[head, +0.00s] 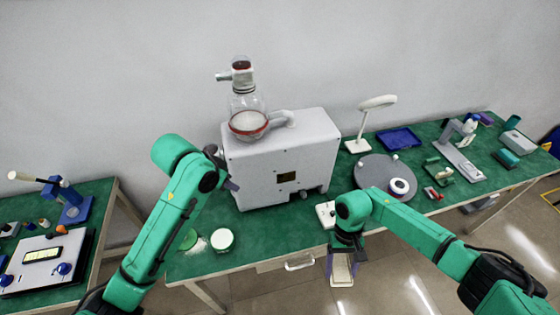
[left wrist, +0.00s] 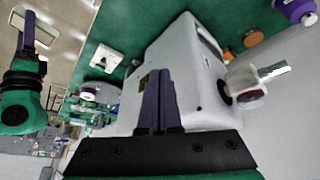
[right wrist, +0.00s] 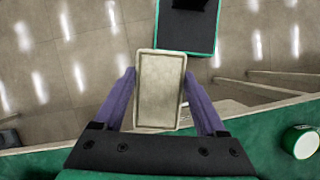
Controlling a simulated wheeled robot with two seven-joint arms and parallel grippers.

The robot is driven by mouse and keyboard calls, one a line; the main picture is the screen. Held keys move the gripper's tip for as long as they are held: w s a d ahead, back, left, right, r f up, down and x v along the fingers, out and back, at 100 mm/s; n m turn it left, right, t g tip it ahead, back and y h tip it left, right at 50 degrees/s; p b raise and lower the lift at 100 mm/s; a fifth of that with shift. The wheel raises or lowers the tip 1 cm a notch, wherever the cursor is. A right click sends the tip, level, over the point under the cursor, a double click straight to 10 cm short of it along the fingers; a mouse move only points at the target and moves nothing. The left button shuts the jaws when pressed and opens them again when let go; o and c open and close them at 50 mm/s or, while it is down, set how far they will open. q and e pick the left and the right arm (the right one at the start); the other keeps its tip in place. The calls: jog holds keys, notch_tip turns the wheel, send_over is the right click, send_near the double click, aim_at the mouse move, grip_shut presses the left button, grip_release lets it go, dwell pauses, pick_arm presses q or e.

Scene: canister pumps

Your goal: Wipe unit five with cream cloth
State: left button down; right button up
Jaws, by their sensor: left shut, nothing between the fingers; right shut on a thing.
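A large white pump unit (head: 270,165) with a glass flask (head: 247,112) on top stands on the green table. A small dark plate is on its front; I cannot read a number on it. The unit fills the middle of the left wrist view (left wrist: 200,85). My left gripper (head: 232,186) is shut and empty near the unit's left front; its fingers (left wrist: 158,98) overlap the unit in the left wrist view. My right gripper (right wrist: 158,85) is shut on a flat cream rectangle, the cream cloth (right wrist: 158,92), held out over the floor before the table's front edge.
A grey round turntable (head: 380,172), a white lamp (head: 360,145) and a blue tray (head: 399,139) stand right of the unit. An open round green container (head: 222,240) with white contents is at the front left. A second table (head: 95,200) stands at the left.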

pick_arm(q)
jog(key=w+a+r+y, duration=0.15)
jog(key=w+r, duration=0.25)
jog(key=r, duration=0.4)
jog(key=w+a+r, duration=0.2)
jog(key=w+r, duration=0.2)
jog(key=r, duration=0.3)
pick_arm(e)
jog(key=shift+s, duration=0.1)
pick_arm(q)
jog(key=s+a+r+n, duration=0.1)
jog(key=a+r, duration=0.2)
jog(key=r, duration=0.3)
jog(key=a+r+n+t, duration=0.1)
jog(key=a+r, duration=0.2)
jog(key=r, duration=0.3)
jog(key=s+a+r+n, duration=0.1)
jog(key=a+r, duration=0.2)
jog(key=r, duration=0.3)
pick_arm(e)
jog(key=shift+s+r, duration=0.1)
pick_arm(q)
notch_tip(320, 180, down, 5)
jog(key=shift+w+r, duration=0.1)
jog(key=shift+r, duration=0.1)
